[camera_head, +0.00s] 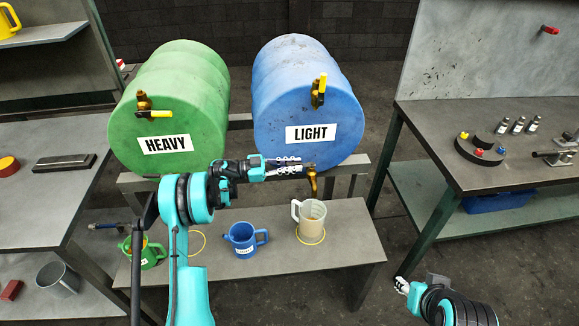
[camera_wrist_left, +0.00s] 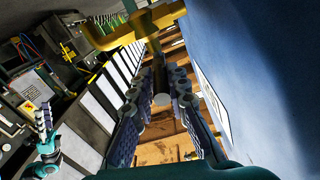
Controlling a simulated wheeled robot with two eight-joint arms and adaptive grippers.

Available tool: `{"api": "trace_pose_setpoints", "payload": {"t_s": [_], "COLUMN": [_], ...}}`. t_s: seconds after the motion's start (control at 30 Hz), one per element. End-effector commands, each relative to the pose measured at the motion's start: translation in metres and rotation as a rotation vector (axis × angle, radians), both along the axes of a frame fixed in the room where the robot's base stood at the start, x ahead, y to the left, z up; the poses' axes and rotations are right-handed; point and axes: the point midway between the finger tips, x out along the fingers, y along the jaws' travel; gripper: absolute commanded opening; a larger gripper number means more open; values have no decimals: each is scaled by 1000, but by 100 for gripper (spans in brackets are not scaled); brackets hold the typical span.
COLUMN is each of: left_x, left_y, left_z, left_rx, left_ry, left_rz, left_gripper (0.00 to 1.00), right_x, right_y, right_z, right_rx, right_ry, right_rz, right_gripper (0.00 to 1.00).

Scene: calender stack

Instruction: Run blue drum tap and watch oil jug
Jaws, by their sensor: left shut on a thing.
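The blue drum (camera_head: 275,110), marked LIGHT, lies on a rack. A brass fitting with a yellow handle (camera_head: 319,92) is high on its face, the handle upright. A brass tap (camera_head: 312,183) hangs below its face. My left gripper (camera_head: 300,168) is shut at this lower tap; in the left wrist view its fingers (camera_wrist_left: 160,100) close around a dark stem below yellow-brass pipework (camera_wrist_left: 150,22). I cannot make out a stream. My right gripper (camera_head: 402,286) is low at right, its fingers unclear.
The jug stands on a yellow ring on a low shelf (camera_head: 345,265). A blue jug (camera_head: 245,240) and a green can (camera_head: 150,252) stand to its left. The green HEAVY drum (camera_head: 185,90) lies beside the blue one. Workbenches stand on both sides.

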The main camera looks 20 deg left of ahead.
Motion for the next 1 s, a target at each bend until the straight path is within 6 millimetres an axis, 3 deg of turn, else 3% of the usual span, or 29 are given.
{"api": "trace_pose_setpoints", "payload": {"t_s": [0.5,0.53,0.6,0.87,1.0], "left_x": [4,4,4,3,-1], "left_y": [6,6,6,6,17], "left_z": [1,1,1,0,0], "left_rx": [0,0,0,1,1], "left_ry": [-1,-1,-1,0,0], "left_rz": [-38,-38,-39,-41,-38], "left_gripper": [0,23,35,35,35], "right_x": [0,0,0,0,0], "right_y": [0,0,0,0,0], "right_z": [-1,-1,-1,-2,-2], "right_rx": [0,0,0,0,0], "right_ry": [0,0,0,0,0], "right_rz": [0,0,0,0,0], "right_gripper": [40,40,40,40,40]}}
